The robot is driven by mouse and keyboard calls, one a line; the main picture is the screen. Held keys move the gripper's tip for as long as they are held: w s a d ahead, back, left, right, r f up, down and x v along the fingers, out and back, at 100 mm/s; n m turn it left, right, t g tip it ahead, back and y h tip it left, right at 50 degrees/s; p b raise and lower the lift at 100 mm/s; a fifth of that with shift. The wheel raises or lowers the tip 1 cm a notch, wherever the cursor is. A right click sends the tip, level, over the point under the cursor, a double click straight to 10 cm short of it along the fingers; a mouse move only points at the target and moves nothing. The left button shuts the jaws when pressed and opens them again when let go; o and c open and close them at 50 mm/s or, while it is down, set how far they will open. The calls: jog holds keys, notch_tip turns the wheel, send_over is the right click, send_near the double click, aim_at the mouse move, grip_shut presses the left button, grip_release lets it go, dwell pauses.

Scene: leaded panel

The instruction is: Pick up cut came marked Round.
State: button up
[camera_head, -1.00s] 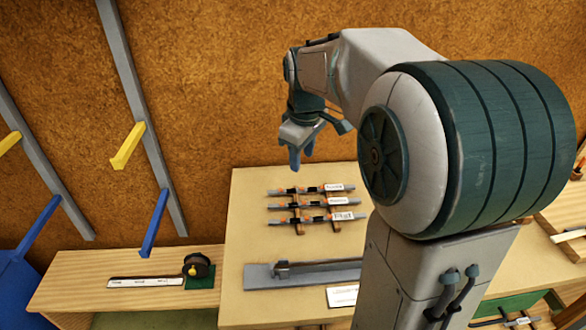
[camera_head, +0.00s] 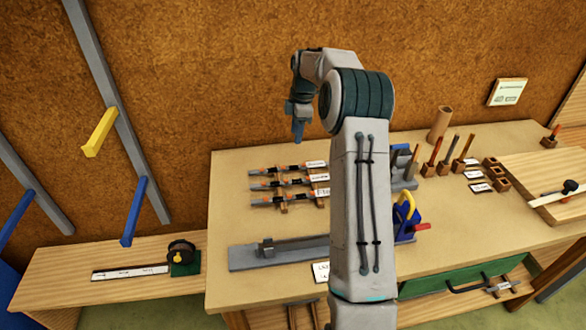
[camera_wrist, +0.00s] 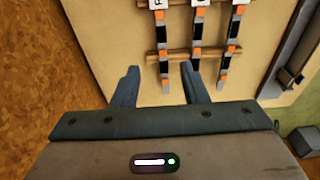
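Three dark came strips with orange bands and white end labels lie side by side on a wooden rack: a back strip (camera_head: 285,169), a middle strip (camera_head: 288,182) and a front strip (camera_head: 286,197). The labels are too small or cut off to tell which reads Round. My gripper (camera_head: 298,138) points down above and behind the rack, empty. In the wrist view my gripper (camera_wrist: 162,84) has its two fingers apart. The back strip (camera_wrist: 164,50) shows between and beyond the fingertips, not touched. The middle strip (camera_wrist: 196,45) lies to its right.
A grey bar-shaped jig (camera_head: 285,252) lies in front of the rack. A blue tool (camera_head: 405,215) and upright wooden holders with sticks (camera_head: 447,150) stand at right. A tape measure (camera_head: 181,255) sits on the lower bench at left. The cork wall (camera_head: 220,70) rises close behind.

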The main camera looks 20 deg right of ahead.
send_over(293, 166)
notch_tip(293, 166, down, 7)
jog(key=shift+d+r+p, duration=0.15)
jog(key=shift+p, duration=0.3)
jog(key=shift+s+f+p, duration=0.15)
jog(key=shift+f+p, duration=0.85)
jog(key=shift+f, duration=1.7)
grip_shut()
